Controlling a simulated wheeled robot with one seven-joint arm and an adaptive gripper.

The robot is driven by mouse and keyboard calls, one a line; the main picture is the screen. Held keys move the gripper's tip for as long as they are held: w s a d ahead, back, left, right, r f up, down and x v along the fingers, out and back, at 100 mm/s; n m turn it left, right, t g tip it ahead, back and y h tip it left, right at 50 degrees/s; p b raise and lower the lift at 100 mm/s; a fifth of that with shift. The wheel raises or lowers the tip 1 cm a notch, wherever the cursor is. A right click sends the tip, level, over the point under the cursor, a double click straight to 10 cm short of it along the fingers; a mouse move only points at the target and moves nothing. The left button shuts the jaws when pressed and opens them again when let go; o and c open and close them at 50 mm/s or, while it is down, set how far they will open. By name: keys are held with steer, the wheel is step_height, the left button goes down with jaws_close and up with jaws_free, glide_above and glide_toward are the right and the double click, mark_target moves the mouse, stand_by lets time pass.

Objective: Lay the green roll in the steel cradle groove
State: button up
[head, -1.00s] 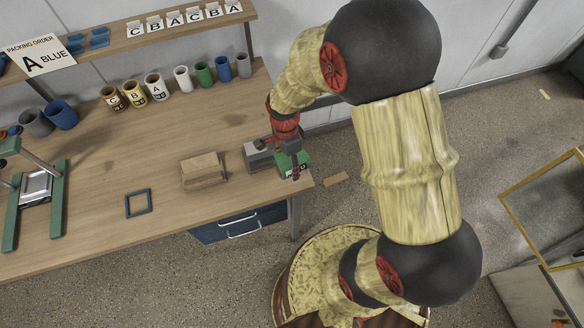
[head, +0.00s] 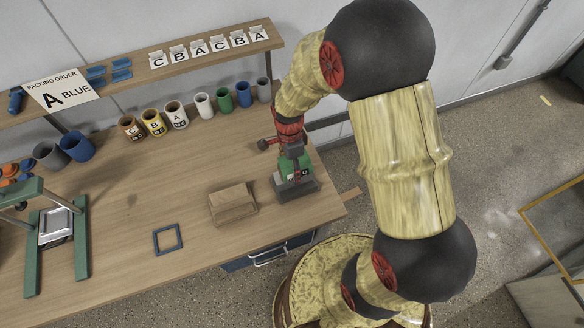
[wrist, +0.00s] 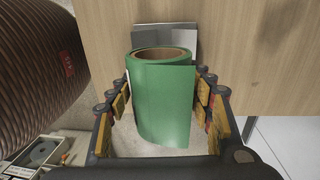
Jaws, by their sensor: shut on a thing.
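The green roll (head: 290,170) is in my gripper (head: 293,160) at the right end of the table in the head view. In the wrist view my gripper (wrist: 163,95) has its fingers on both sides of the roll (wrist: 160,105), whose brown core opening shows. The grey steel cradle (head: 300,189) stands near the table's right edge. In the head view the roll overlaps it; I cannot tell whether they touch. Part of the cradle (wrist: 207,42) shows beyond the roll in the wrist view. The roll hides most of the groove.
A cardboard-coloured block (head: 233,204) lies just left of the cradle. A blue square frame (head: 168,239) lies further left, near a green stand (head: 82,240). Several cups, including a green one (head: 224,99), line the back. Bare table (head: 150,190) lies between.

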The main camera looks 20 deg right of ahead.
mark_target(293, 185)
steer(key=shift+f+b, duration=1.85)
steer(key=shift+f, duration=1.2)
steer(key=shift+s+f, duration=0.4)
steer(key=shift+f, duration=0.25)
jaws_close()
steer(key=o, duration=0.8)
jaws_free()
steer(key=shift+o, duration=1.4)
steer(key=shift+w, duration=0.15)
steer(key=o, duration=0.3)
steer(key=shift+w+r, duration=0.1)
steer(key=shift+o, duration=0.2)
steer(key=shift+w+r, duration=0.1)
steer(key=shift+r, duration=0.05)
steer(key=shift+w+r, duration=0.1)
steer(key=shift+r, duration=0.1)
steer(key=r, duration=0.7)
steer(key=w+r, duration=0.1)
steer(key=r, duration=0.3)
steer(key=shift+r, duration=0.2)
